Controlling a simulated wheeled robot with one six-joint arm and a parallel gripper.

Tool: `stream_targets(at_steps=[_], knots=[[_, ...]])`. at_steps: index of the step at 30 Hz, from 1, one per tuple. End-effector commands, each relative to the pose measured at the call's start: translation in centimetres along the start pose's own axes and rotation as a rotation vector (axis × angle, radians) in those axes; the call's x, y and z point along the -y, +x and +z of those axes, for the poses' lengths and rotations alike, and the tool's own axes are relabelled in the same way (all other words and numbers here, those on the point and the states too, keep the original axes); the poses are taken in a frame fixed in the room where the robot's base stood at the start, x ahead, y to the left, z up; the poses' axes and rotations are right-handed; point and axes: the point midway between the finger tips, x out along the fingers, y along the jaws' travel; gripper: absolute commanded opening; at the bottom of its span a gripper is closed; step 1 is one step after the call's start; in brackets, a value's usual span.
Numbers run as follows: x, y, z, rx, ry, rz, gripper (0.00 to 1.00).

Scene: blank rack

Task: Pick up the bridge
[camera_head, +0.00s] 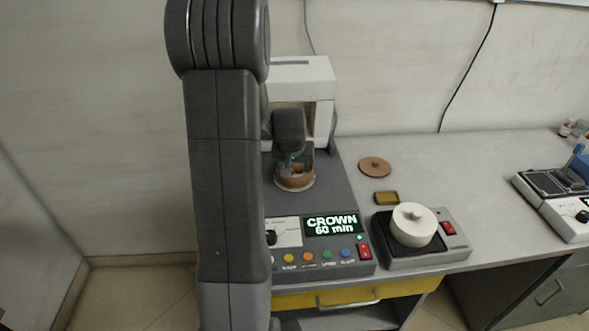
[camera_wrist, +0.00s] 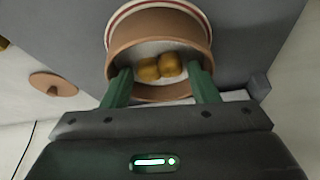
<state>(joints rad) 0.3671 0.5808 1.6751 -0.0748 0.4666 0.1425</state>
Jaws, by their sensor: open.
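The bridge (camera_wrist: 158,67) looks like a small golden-brown piece of two joined rounded lobes. It lies on the pale floor of a round tan bowl (camera_wrist: 160,24) in the wrist view. My gripper (camera_wrist: 159,76) is open, with one green finger on each side of the bridge, reaching in over the bowl's near wall. A gap shows between each fingertip and the bridge. In the head view my gripper (camera_head: 296,161) points down into the bowl (camera_head: 295,184), where a bit of gold shows between the fingers.
The bowl stands on a grey machine whose display (camera_head: 332,224) reads "CROWN 60 min". To its right are a brown lid (camera_head: 375,166), a small yellow-brown dish (camera_head: 386,198) and a white lidded pot (camera_head: 414,225) on a hotplate. The bench beyond is clear up to another device (camera_head: 560,205).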

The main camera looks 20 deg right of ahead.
Motion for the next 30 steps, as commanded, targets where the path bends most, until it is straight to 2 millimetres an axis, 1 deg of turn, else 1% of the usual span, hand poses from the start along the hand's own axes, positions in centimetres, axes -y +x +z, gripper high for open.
stream_targets(at_steps=[5,6,10,11,20,23,26,30], knots=[[0.0,0.0,0.0,0.0,0.0,0.0,0.54],[0.0,0.0,0.0,0.0,0.0,0.0,0.5],[0.0,0.0,0.0,0.0,0.0,0.0,0.25],[0.0,0.0,0.0,0.0,0.0,0.0,0.21],[0.0,0.0,0.0,0.0,0.0,0.0,0.21],[0.0,-0.5,-0.2,-0.001,0.0,0.0,0.21],[0.0,-1.8,-0.8,-0.003,0.0,0.0,0.21],[0.0,-4.4,-2.1,-0.005,0.0,0.0,0.21]])
